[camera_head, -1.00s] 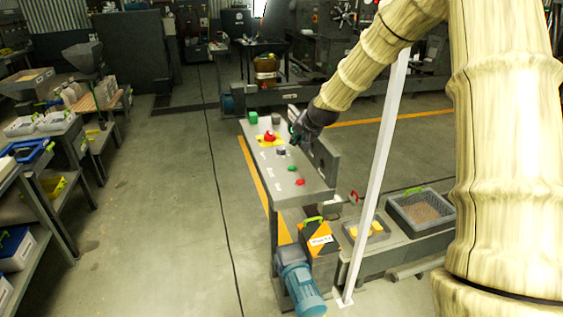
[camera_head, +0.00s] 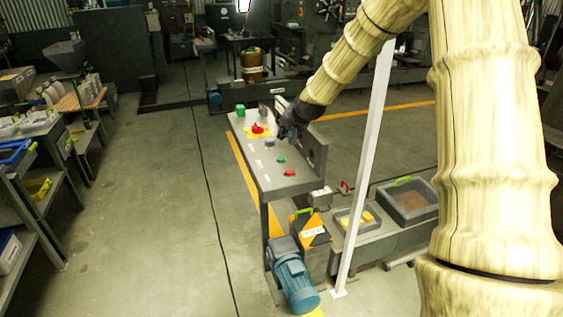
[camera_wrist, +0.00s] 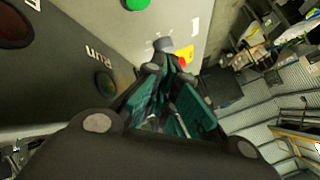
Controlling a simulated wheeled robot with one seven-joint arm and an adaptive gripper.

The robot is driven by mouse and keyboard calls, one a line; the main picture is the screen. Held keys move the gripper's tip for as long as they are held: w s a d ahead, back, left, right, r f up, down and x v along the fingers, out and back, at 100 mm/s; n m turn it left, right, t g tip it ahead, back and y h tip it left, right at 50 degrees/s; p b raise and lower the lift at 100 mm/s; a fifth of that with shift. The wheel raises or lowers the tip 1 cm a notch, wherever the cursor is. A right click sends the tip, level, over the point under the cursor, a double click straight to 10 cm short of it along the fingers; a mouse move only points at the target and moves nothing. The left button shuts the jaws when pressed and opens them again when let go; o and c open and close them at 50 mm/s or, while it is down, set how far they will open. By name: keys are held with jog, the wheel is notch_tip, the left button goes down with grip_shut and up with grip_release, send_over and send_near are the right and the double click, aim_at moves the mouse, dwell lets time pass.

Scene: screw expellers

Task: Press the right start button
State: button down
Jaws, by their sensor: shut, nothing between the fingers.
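The grey control panel (camera_head: 262,172) carries a green button (camera_head: 280,160) between a dark knob (camera_head: 270,142) and a red button (camera_head: 289,172). Another green button (camera_head: 240,112) sits at its back end. I cannot read which is the right start button. My gripper (camera_head: 289,131) is shut and empty, close to the panel's raised right side, near the knob. In the wrist view the fingers (camera_wrist: 168,88) point toward the panel face, with the knob (camera_wrist: 164,47) just beyond them and a green button (camera_wrist: 136,4) cut off at the top. I see no contact with a button.
A red emergency button (camera_head: 257,128) on yellow stands beside the knob. A white post (camera_head: 370,160) rises right of the panel; clear floor (camera_head: 150,210) lies left.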

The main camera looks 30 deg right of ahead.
jog(key=b, duration=0.2)
send_over(283, 157)
notch_tip(283, 157, down, 4)
jog(key=shift+f, duration=0.1)
jog(key=shift+s+f, duration=0.2)
jog(key=shift+f, duration=0.35)
jog(key=shift+w+f+b, duration=0.1)
jog(key=shift+f+b, duration=0.3)
jog(key=shift+f, duration=0.15)
jog(key=shift+d, duration=0.1)
jog(key=shift+r, duration=0.1)
jog(key=shift+f, duration=0.25)
jog(key=shift+f, duration=0.2)
